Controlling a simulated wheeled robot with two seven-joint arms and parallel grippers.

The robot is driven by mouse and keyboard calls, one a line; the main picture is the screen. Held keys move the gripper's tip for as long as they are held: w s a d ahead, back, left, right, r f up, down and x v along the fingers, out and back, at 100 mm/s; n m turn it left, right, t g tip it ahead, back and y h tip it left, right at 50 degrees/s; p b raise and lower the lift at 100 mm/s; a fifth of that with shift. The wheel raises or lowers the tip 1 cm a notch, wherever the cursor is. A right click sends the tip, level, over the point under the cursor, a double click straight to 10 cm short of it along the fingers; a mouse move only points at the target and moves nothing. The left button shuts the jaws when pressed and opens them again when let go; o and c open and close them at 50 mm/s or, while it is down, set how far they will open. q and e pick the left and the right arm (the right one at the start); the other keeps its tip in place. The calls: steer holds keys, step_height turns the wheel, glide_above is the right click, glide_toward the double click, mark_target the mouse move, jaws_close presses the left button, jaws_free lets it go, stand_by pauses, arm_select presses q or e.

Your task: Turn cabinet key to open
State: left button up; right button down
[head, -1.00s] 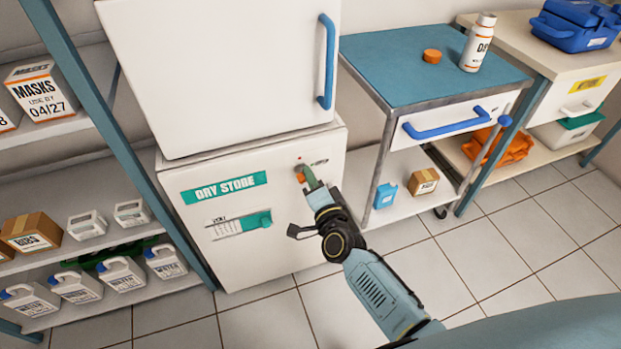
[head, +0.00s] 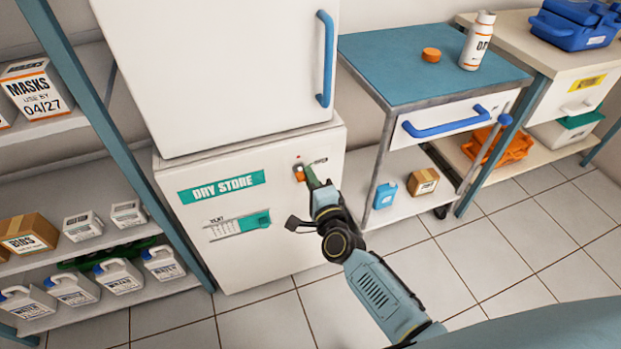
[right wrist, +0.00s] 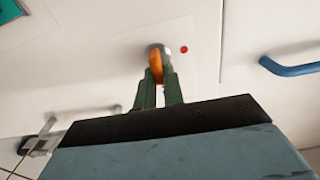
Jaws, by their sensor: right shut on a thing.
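The white lower cabinet (head: 235,270) carries a green "DRY STORE" label (head: 222,187) and its door is closed. The orange key (right wrist: 156,66) sits in a round metal lock on the cabinet face, with a red dot (right wrist: 184,49) beside it. In the head view the key (head: 299,174) shows at the upper right of the door. My right gripper (head: 306,176) is at the lock, and its green fingers (right wrist: 158,90) are shut on the key in the right wrist view. The key's inserted end is hidden. My left gripper is not in view.
A white upper unit with a blue handle (head: 325,58) is above. A cart with a teal top (head: 385,60) stands to the right, and shelves with boxes and jugs (head: 70,290) to the left. A vent slider (head: 240,224) is below the label.

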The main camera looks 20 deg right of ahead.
steer(key=c, duration=1.5)
jaws_free()
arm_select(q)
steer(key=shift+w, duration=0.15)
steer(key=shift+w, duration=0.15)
arm_select(e)
steer(key=shift+s, duration=0.1)
arm_select(q)
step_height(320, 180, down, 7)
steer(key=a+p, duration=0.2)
steer(key=p, duration=0.1)
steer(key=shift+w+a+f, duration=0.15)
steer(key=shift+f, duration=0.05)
arm_select(e)
steer(key=s, duration=1.3)
steer(key=shift+s+d, duration=0.15)
steer(key=shift+d, duration=0.05)
